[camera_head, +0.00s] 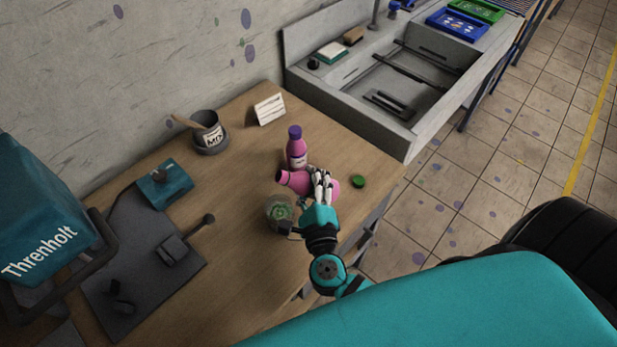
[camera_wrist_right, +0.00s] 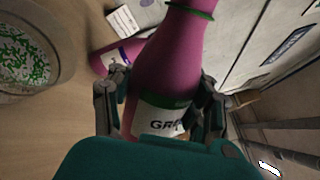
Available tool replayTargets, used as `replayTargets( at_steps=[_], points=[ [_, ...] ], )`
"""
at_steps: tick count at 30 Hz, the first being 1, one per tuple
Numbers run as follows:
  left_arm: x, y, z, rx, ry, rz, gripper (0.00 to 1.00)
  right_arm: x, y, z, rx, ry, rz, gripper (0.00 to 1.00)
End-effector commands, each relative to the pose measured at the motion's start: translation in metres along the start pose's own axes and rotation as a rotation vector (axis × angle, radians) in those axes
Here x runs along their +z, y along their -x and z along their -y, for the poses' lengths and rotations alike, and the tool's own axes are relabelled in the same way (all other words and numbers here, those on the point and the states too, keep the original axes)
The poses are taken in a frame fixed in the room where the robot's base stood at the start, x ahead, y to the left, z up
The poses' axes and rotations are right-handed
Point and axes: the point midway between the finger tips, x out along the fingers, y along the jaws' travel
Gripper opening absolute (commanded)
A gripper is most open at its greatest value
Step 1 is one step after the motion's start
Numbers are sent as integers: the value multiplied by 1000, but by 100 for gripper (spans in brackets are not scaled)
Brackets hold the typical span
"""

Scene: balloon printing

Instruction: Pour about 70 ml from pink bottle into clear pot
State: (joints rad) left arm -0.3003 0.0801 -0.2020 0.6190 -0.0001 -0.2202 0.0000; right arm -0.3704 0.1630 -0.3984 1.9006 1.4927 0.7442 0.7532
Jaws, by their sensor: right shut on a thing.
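My right gripper (camera_head: 322,185) is shut on a pink bottle (camera_head: 298,180). The bottle is tipped onto its side, with its uncapped-looking mouth to the left. In the right wrist view the held bottle (camera_wrist_right: 170,65) has a green neck ring and a white label starting "GR"; the gripper (camera_wrist_right: 160,105) has a finger on each side. I see no stream. My left gripper is not in view.
A second pink bottle (camera_head: 296,148) with a purple cap stands upright right behind the held one. A loose green cap (camera_head: 358,181) lies at right. A dark tin (camera_head: 209,130), white card (camera_head: 269,109) and teal box (camera_head: 165,184) are on the table (camera_head: 240,190). A sink (camera_head: 400,110) adjoins.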

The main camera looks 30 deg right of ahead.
Motion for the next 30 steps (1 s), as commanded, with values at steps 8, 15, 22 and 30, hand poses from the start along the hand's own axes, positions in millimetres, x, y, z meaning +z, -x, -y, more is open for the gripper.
replayTargets(
  at_steps=[8, 15, 22, 30],
  points=[
    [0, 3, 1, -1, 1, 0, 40, -1, 0, 0, -1, 31, 0, 0],
    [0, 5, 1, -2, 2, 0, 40, -2, 0, 1, -1, 44, 0, 0],
    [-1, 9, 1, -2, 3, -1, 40, -5, 0, 0, -1, 99, 0, 0],
    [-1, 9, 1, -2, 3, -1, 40, -5, 0, 0, -1, 102, 0, 0]
  ],
)
